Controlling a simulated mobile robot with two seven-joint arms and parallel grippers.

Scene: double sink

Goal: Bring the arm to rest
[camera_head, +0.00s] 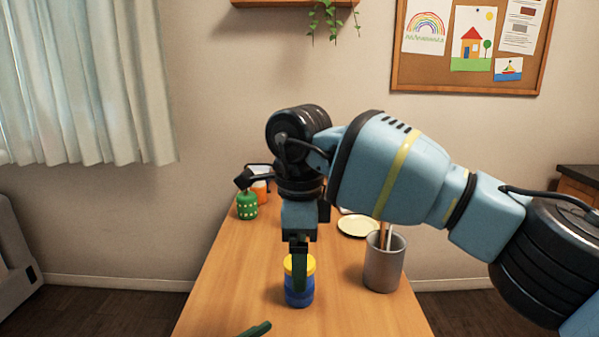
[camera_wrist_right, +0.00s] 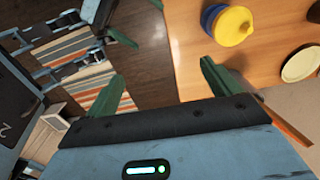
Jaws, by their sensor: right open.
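My right arm reaches in from the right. Its gripper (camera_head: 300,265) points down in front of the blue jar with a yellow lid (camera_head: 299,292) in the head view. In the right wrist view the gripper (camera_wrist_right: 163,72) has its two green fingers wide apart with nothing between them. The jar (camera_wrist_right: 232,26) stands upright beyond the right-hand finger, outside the jaws. My left gripper shows only a green fingertip (camera_head: 255,329) at the bottom of the head view. In the wrist view the left gripper (camera_wrist_right: 140,22) has two separate fingers and looks empty.
A grey metal canister with utensils (camera_head: 384,265) stands right of the jar on the wooden table (camera_head: 235,290). A pale plate (camera_head: 357,227) lies behind. A green jar (camera_head: 247,206) and an orange container (camera_head: 261,189) stand back left. The table's front left is mostly clear.

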